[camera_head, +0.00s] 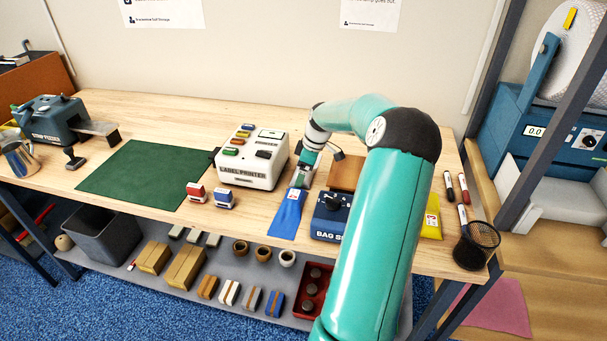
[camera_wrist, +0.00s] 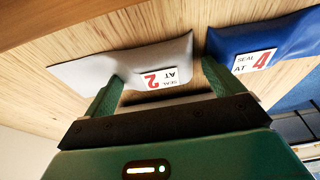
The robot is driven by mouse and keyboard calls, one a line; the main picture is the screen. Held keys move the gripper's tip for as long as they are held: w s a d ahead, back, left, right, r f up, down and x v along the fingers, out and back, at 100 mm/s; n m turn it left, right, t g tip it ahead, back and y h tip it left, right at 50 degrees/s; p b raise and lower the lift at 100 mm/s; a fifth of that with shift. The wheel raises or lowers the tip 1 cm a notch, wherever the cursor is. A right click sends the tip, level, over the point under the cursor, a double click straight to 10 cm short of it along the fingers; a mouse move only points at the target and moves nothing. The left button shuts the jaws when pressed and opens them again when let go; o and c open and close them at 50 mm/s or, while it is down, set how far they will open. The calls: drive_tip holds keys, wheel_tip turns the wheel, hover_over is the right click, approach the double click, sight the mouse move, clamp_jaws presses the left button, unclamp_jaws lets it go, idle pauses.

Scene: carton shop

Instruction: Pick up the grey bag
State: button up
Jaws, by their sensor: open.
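The grey bag (camera_wrist: 120,65) lies flat on the wooden bench in the wrist view, with a white label reading "SEAL AT 2". My gripper (camera_wrist: 161,74) is open, its two green fingers apart at the near edge of the grey bag, one on each side of its label end. Nothing is held between them. I cannot tell whether the fingers touch the bag. In the head view my gripper (camera_head: 304,180) is low over the bench beside the label printer, and I cannot make out the grey bag there.
A blue bag (camera_wrist: 265,42) lies close right of the grey one; it also shows in the head view (camera_head: 286,216). The label printer (camera_head: 252,160) stands left of my gripper, the bag sealer (camera_head: 330,222) right. A yellow bag (camera_head: 432,218) and pen cup (camera_head: 476,246) lie further right.

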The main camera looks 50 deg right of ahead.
drive_tip(key=c, duration=1.1)
drive_tip(key=shift+r, duration=0.1)
